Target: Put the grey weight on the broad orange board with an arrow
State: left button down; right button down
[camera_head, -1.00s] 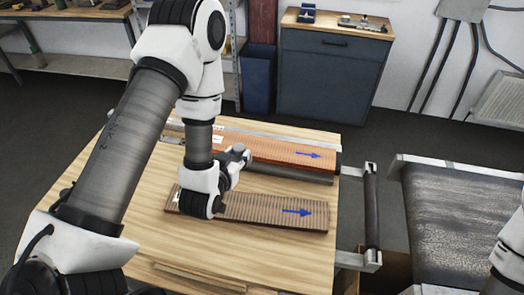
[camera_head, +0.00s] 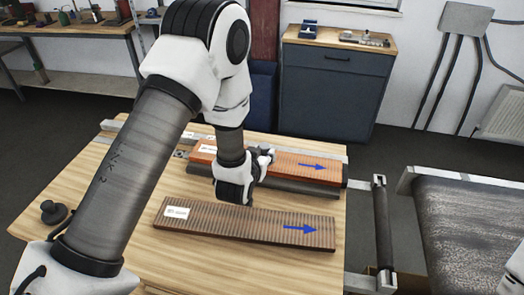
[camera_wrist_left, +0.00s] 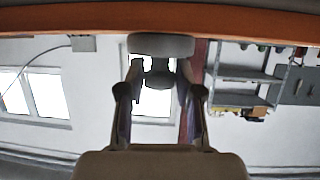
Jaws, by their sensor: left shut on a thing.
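My left gripper (camera_head: 264,157) is over the orange board (camera_head: 318,166), which has a blue arrow and lies at the back of the wooden table. In the left wrist view the gripper is shut on the grey weight (camera_wrist_left: 161,45), a round disc with a narrower knob between the fingers. The disc shows close to the orange board's edge (camera_wrist_left: 60,21); I cannot tell if they touch. In the head view the weight is mostly hidden by my gripper. My right gripper is out of view.
A brown board (camera_head: 260,223) with a blue arrow and white label lies at the table's front. A dark knobbed weight (camera_head: 53,212) stands at the left. A roller (camera_head: 381,230) and a conveyor (camera_head: 465,225) lie to the right.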

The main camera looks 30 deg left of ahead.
pick_arm(q)
jog(key=shift+d, duration=0.1)
jog(key=c, duration=0.8)
grip_release()
jog(key=shift+s+r, duration=0.1)
jog(key=p+v, duration=0.7)
jog(key=v, duration=0.5)
